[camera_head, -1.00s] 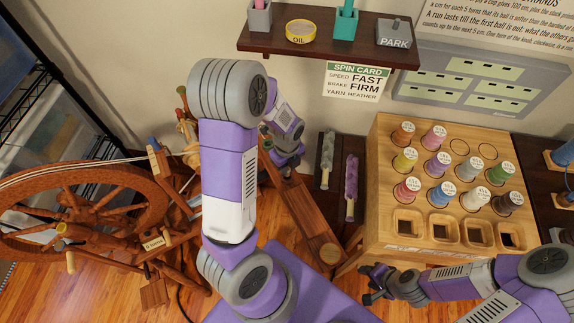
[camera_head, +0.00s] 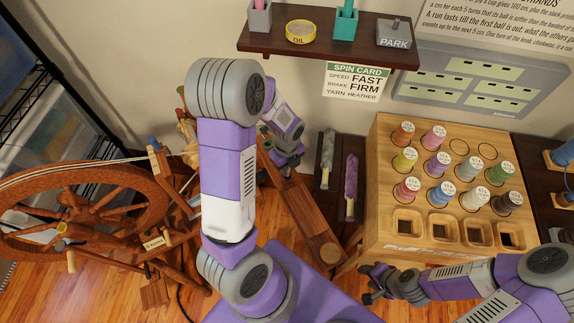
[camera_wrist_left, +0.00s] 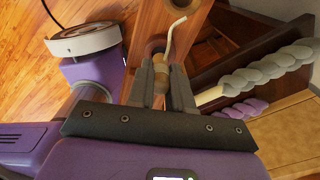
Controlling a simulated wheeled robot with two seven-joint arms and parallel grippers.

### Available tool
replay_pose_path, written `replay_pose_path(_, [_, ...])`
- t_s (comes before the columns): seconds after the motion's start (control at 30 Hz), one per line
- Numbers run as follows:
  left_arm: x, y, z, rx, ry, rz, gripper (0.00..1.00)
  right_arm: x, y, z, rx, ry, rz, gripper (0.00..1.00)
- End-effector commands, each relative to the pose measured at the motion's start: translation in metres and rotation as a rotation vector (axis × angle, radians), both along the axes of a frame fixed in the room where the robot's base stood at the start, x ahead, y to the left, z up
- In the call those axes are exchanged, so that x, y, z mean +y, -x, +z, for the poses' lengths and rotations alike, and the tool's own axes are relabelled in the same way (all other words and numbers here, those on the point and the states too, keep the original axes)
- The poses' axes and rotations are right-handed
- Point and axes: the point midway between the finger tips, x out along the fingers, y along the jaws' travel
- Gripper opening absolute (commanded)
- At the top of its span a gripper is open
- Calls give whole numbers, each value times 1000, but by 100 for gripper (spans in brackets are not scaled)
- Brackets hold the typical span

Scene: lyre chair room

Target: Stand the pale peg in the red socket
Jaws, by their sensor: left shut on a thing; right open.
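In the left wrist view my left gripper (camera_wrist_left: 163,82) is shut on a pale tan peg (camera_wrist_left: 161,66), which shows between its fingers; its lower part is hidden. Just past the fingertips are a brown wooden plank and a pale bent rod (camera_wrist_left: 174,36). In the head view my left wrist (camera_head: 284,140) is over the spinning wheel's wooden bench, and its fingers are hard to make out. I cannot pick out the red socket with certainty. My right gripper (camera_head: 372,284) is open and empty, at the front left of the bobbin stand.
The spinning wheel (camera_head: 85,205) stands at the left. A wooden stand (camera_head: 385,150) with several coloured bobbins and square pockets is at the right. Two yarn rolls (camera_head: 351,185) lie between bench and stand. A dark shelf (camera_head: 330,48) hangs above.

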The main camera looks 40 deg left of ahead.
Motion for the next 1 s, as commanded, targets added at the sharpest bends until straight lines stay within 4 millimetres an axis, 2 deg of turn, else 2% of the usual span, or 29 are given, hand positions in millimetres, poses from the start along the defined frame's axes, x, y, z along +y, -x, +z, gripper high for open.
replay_pose_path(0.63, [0, 0, 0, 0, 0, 0, 0, 0, 0, 1, 0, 0, 0, 47])
replay_pose_path(1.0, [0, 0, -9, 0, 0, 0, 0, 0, 0, -6, 0, 0, 0, 47])
